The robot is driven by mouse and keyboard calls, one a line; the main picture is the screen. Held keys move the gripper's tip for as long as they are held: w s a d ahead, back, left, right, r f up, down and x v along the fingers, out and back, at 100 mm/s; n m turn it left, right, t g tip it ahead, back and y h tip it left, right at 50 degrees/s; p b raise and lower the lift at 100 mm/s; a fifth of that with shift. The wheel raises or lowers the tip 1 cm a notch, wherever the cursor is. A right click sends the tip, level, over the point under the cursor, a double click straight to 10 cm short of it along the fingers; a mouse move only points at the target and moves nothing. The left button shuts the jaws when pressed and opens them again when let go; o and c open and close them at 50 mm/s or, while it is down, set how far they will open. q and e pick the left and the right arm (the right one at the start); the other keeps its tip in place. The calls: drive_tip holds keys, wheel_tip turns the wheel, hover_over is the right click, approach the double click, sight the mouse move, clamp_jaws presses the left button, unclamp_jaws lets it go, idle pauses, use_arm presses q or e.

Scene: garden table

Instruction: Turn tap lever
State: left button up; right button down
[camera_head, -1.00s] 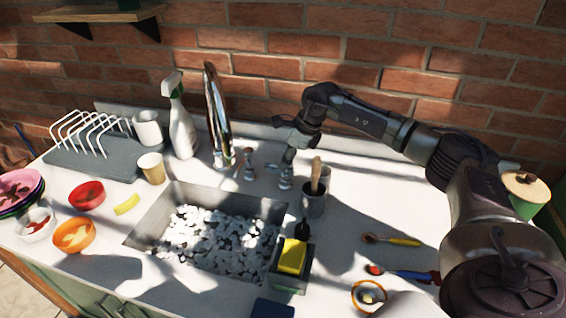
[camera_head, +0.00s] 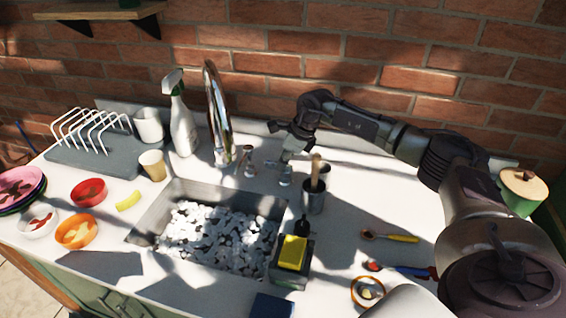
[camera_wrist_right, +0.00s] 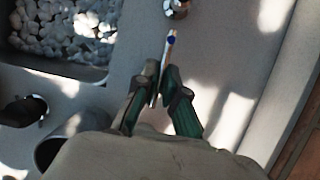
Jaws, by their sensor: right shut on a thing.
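A chrome gooseneck faucet (camera_head: 220,115) stands behind the sink. Two small chrome tap fittings stand to its right, a left one (camera_head: 247,163) and a right one (camera_head: 285,176). In the right wrist view, a slim tap lever with a blue dot (camera_wrist_right: 170,42) shows just beyond the fingertips. A chrome knob (camera_wrist_right: 177,9) shows past it. In the head view my right gripper (camera_head: 287,152) is just above the right fitting. My left gripper is not in view.
A sink (camera_head: 150,216) holds white pebbles. A grey cup (camera_head: 315,198) with a wooden-handled tool stands just right of the taps. A yellow sponge (camera_head: 292,252) sits in a dark holder in front. A spray bottle (camera_head: 182,130) stands left of the faucet. A brick wall (camera_head: 400,50) rises behind.

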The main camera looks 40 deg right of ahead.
drive_tip(key=shift+s+f, duration=0.1)
drive_tip(key=shift+f, duration=0.1)
drive_tip(key=shift+f+n+g+b, duration=0.15)
drive_tip(key=shift+n+g+b, duration=0.25)
drive_tip(key=shift+n+b, duration=0.35)
drive_tip(key=shift+s+a+n+g+y+b, duration=0.1)
drive_tip(key=shift+n+g+y+b, duration=0.25)
drive_tip(key=shift+n+b, duration=0.7)
drive_tip(key=n+g+b, duration=0.1)
drive_tip(key=n, duration=0.2)
drive_tip(key=shift+s+y+b, duration=0.1)
drive_tip(key=shift+y+b, duration=0.15)
drive_tip(key=shift+b, duration=0.1)
drive_tip(key=shift+s+n+g+b, duration=0.15)
drive_tip(key=shift+n+g+b, duration=0.35)
drive_tip(key=shift+n, duration=0.8)
